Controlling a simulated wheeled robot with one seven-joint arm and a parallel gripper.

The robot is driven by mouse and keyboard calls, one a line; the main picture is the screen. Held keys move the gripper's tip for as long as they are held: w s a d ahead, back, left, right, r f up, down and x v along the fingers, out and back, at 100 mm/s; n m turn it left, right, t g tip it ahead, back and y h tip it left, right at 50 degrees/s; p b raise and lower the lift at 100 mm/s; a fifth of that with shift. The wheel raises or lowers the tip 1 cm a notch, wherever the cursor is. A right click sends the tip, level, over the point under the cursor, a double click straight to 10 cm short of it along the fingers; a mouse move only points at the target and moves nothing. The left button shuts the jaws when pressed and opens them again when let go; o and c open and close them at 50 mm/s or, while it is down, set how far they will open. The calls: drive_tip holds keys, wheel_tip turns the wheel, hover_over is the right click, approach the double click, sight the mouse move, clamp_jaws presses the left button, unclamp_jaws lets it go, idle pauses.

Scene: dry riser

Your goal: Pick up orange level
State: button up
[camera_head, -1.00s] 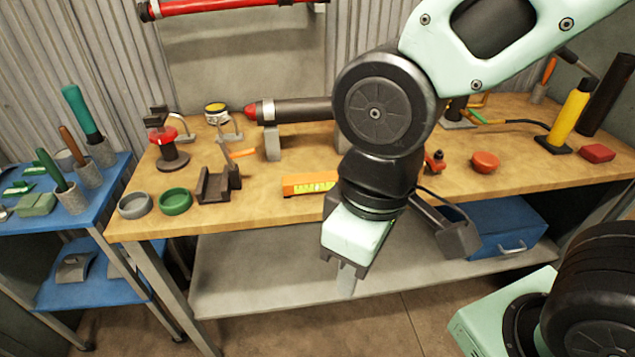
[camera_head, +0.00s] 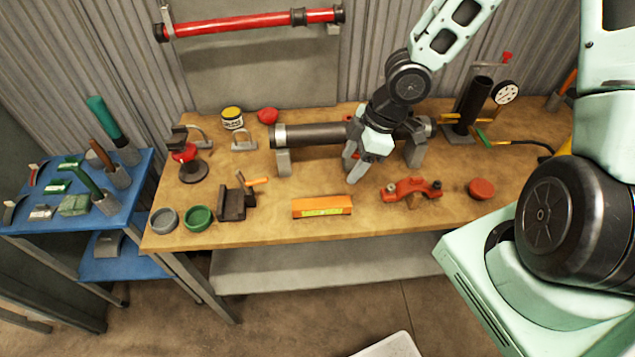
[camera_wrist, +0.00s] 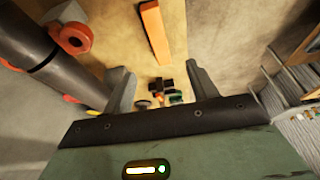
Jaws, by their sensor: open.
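The orange level (camera_head: 322,206) lies flat near the front edge of the wooden workbench (camera_head: 290,235), with a yellow-green strip on its front side. In the wrist view the orange level (camera_wrist: 155,32) shows at the top, beyond the fingertips and roughly centred between them. My gripper (camera_head: 352,162) is above the bench, behind and a little right of the level, near the dark pipe. Its two fingers (camera_wrist: 158,84) are apart in the wrist view, with nothing held between them. The gripper does not touch the level.
The dark pipe (camera_head: 325,134) rests on supports behind the level. A red clamp (camera_head: 411,189) and red cap (camera_head: 481,189) lie to its right. A dark bracket (camera_head: 232,204) and green ring (camera_head: 198,218) stand left. Bare bench surrounds the level.

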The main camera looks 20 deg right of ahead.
drive_tip(key=b, duration=0.8)
hover_over(322, 203)
drive_tip(key=d, duration=0.2)
drive_tip(key=f, duration=1)
drive_tip(key=shift+s+d+f, duration=0.1)
drive_tip(key=shift+s, duration=0.2)
drive_tip(key=shift+b+x, duration=0.75)
drive_tip(key=shift+x, duration=2.35)
drive_tip(key=shift+c, duration=0.4)
drive_tip(key=c, duration=1)
drive_tip(key=shift+c, duration=0.2)
